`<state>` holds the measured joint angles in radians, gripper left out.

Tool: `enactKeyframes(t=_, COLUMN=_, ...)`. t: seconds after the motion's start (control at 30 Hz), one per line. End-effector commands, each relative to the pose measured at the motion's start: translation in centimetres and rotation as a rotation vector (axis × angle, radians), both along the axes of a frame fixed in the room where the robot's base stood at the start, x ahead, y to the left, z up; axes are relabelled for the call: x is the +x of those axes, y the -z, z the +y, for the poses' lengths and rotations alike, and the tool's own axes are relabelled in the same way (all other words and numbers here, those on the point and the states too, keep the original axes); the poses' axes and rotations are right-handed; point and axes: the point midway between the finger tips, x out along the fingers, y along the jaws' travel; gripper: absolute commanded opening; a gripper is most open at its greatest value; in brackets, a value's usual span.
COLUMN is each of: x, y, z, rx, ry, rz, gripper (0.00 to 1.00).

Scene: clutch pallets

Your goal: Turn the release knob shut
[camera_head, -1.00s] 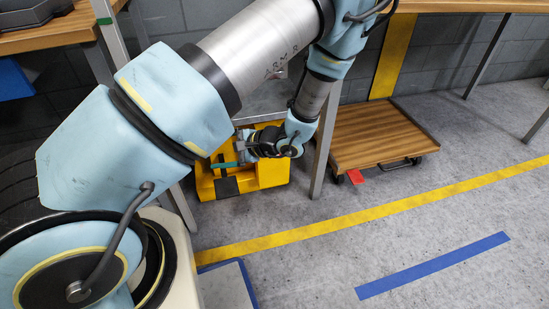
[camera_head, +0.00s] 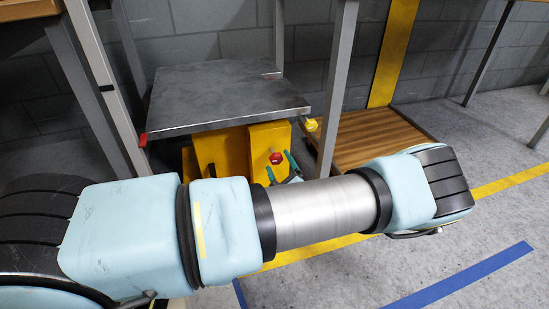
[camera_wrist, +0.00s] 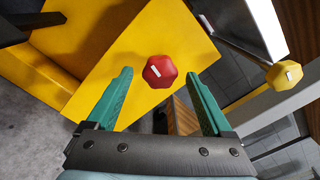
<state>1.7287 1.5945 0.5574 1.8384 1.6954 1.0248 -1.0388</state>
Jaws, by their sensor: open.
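A red faceted knob (camera_head: 276,157) with a white mark sits on the face of a yellow housing (camera_head: 268,138) under a grey metal platform (camera_head: 225,95). In the wrist view the red knob (camera_wrist: 159,71) appears between the tips of my green fingers, its white mark slightly tilted. My gripper (camera_wrist: 160,76) is open and empty, pointing at the yellow face; no contact shows. In the head view my gripper (camera_head: 281,168) is just below the red knob, partly hidden by my arm. A yellow knob (camera_head: 311,124) is at the platform's right corner; it also shows in the wrist view (camera_wrist: 284,74).
A red piece (camera_head: 143,140) is at the platform's left corner. Table legs (camera_head: 338,90) stand close on the right, near a low wooden-topped cart (camera_head: 365,135). Open floor with a blue stripe (camera_head: 460,277) lies to the front right.

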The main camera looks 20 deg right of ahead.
Motion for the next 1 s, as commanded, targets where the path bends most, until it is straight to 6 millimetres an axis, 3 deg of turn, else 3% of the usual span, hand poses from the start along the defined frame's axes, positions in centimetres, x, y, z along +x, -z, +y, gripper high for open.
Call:
enactKeyframes(t=0.1, x=2.2, y=0.2, z=-0.2, rx=-0.002, ry=-0.002, rz=-0.001, gripper=0.85)
enactKeyframes(t=0.3, x=4.4, y=0.1, z=-0.6, rx=-0.002, ry=-0.001, rz=0.0, gripper=0.85)
enactKeyframes(t=0.7, x=5.1, y=0.0, z=-0.6, rx=0.0, ry=-0.001, rz=0.001, gripper=0.84)
enactKeyframes(t=1.0, x=5.0, y=0.0, z=-0.6, rx=0.0, ry=-0.001, rz=0.001, gripper=0.5)
